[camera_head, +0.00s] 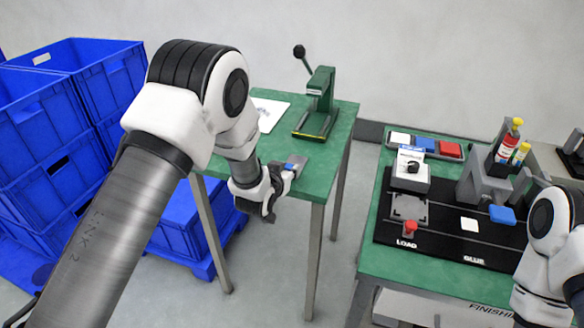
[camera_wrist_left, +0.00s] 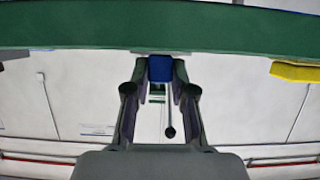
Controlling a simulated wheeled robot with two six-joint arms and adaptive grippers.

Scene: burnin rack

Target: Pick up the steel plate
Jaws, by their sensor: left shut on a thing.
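The steel plate (camera_head: 298,160) is a small grey piece at the front edge of the green press table, with a blue block on it. My left gripper (camera_head: 283,175) reaches in from the left and is shut on the blue block of the plate. In the left wrist view the blue block (camera_wrist_left: 160,68) sits between the two fingertips (camera_wrist_left: 160,82), just by the green table edge. The grey part is mostly hidden there. I cannot tell whether the plate touches the tabletop. Only links of my right arm show at the lower right; its gripper is out of view.
A green press (camera_head: 318,105) and a white sheet (camera_head: 270,112) are on the green table (camera_head: 338,125). Blue crates (camera_head: 45,110) stand at the left. A second green table (camera_head: 372,250) at the right bears a black board, a parts tray and bottles. A floor gap separates the tables.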

